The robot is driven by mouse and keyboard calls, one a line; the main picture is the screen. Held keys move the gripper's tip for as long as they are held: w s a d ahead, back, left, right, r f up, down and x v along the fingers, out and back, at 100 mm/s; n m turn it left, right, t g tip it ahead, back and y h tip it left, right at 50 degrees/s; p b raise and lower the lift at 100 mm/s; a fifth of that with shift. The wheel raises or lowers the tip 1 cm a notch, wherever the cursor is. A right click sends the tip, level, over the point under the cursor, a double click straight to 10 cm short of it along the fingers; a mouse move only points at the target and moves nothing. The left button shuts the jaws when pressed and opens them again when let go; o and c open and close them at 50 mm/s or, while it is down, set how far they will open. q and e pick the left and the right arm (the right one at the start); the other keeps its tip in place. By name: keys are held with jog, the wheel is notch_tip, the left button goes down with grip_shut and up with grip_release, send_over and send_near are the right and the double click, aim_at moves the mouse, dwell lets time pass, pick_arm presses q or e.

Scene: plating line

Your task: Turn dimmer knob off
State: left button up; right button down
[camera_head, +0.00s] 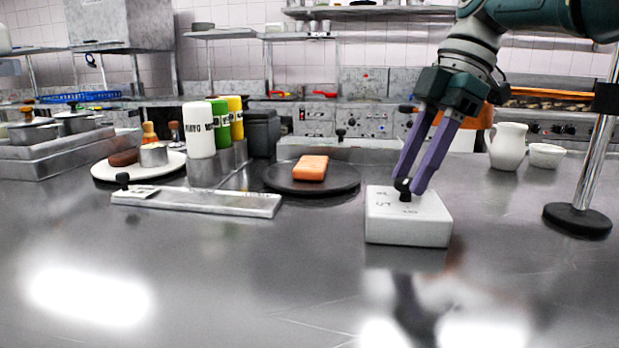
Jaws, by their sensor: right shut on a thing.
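The dimmer is a white box (407,228) on the steel counter, right of the middle, with small dark markings on its top. A small black knob (403,186) stands on its top. My right gripper (411,188) comes down from the upper right, and its two purple fingers are shut on the knob, one on each side. The fingers partly hide the knob and the top of the box, so I cannot tell the knob's setting. My left gripper is not in view.
Left of the box stand a dark round plate (275,180) with an orange block (311,168) and a long metal bar (220,202) with a black knob. A lamp-like pole base (577,220) and a white pitcher (507,147) stand at right. The front counter (220,290) is clear.

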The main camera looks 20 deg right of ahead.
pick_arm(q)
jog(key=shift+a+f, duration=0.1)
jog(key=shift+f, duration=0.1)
pick_arm(e)
jog(key=shift+d+f, duration=0.1)
jog(key=shift+f, duration=0.05)
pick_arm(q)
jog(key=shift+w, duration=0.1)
pick_arm(e)
jog(key=shift+c, duration=2.2)
grip_release()
